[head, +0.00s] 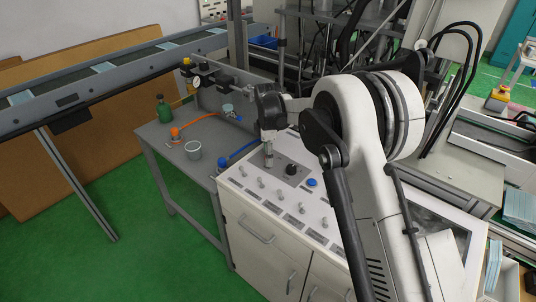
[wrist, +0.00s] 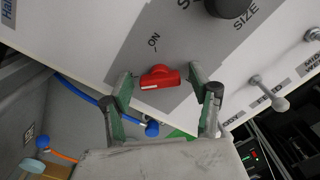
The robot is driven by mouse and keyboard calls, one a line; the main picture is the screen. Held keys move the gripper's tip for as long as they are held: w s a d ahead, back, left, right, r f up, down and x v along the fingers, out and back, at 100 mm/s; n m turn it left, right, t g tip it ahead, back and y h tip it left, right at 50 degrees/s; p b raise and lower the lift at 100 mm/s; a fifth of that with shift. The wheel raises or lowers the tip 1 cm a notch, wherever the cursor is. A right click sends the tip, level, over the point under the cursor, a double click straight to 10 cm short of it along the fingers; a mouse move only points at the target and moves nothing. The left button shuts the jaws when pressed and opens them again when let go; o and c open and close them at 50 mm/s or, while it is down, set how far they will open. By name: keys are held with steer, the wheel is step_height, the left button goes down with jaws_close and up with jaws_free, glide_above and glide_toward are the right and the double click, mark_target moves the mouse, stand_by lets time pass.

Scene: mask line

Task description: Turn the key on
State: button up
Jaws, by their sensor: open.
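The key is a red handle (wrist: 160,77) on a grey plate in the wrist view, with an "ON" label printed beside it. The handle lies roughly crosswise in the picture. My gripper (wrist: 160,88) is open, with one green-lined finger on each side of the key and visible gaps between them. I cannot tell how far the fingertips are from the plate. In the head view my gripper (head: 268,162) points down at the control panel (head: 327,223), and the key is hidden behind it there.
A black knob (wrist: 228,6) marked "SIZE" sits near the key; it also shows in the head view (head: 291,170). Several small toggle levers (head: 262,182) and a blue button (head: 312,182) stand on the panel. A grey table (head: 178,155) with a green bottle (head: 164,110) stands to the left.

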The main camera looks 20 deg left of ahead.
steer(key=c, duration=1.1)
steer(key=shift+c, duration=0.2)
steer(key=m+b, duration=0.2)
steer(key=m, duration=0.2)
steer(key=m+b, duration=0.1)
steer(key=m, duration=0.3)
steer(key=shift+b, duration=0.4)
steer(key=m+b, duration=0.1)
steer(key=m, duration=0.4)
steer(key=m+b, duration=0.1)
steer(key=m, duration=0.3)
steer(key=shift+m, duration=0.4)
